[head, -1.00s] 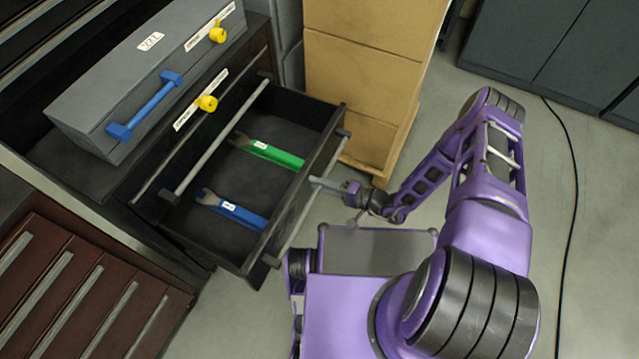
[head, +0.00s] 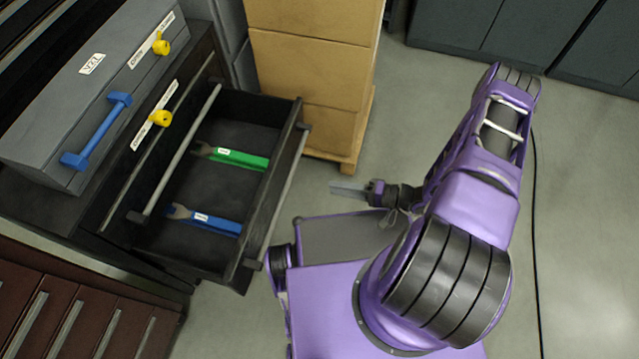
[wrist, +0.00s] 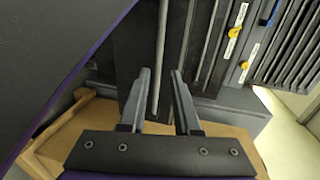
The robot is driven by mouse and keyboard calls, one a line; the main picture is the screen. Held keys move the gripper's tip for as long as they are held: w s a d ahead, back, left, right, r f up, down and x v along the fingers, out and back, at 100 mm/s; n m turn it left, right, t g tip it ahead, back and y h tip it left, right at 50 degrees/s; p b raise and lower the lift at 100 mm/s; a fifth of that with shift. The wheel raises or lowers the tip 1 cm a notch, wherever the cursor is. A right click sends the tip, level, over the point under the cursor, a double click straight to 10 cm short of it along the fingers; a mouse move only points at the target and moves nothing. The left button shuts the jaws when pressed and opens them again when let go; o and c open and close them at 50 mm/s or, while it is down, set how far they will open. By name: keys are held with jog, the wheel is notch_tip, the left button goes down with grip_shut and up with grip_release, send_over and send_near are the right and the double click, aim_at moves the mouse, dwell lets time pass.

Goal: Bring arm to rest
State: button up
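My purple arm is folded back over my base in the head view. My gripper (head: 348,191) points left toward the open drawer and is apart from its front. In the wrist view my gripper (wrist: 160,78) shows two grey fingers held apart with nothing between them; the drawer's bar handle lies beyond the gap. The drawer (head: 165,258) is pulled out. A green-handled wrench (head: 240,159) and a blue-handled wrench (head: 215,223) lie inside it.
A grey case (head: 45,130) with a blue handle (head: 97,130) sits on the dark cabinet, beside yellow knobs (head: 161,118). Stacked cardboard boxes (head: 310,70) stand behind the drawer. A brown cabinet (head: 60,320) is at lower left. Clear floor (head: 590,200) lies right, crossed by a black cable (head: 535,250).

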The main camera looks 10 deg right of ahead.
jog(key=shift+v, duration=1)
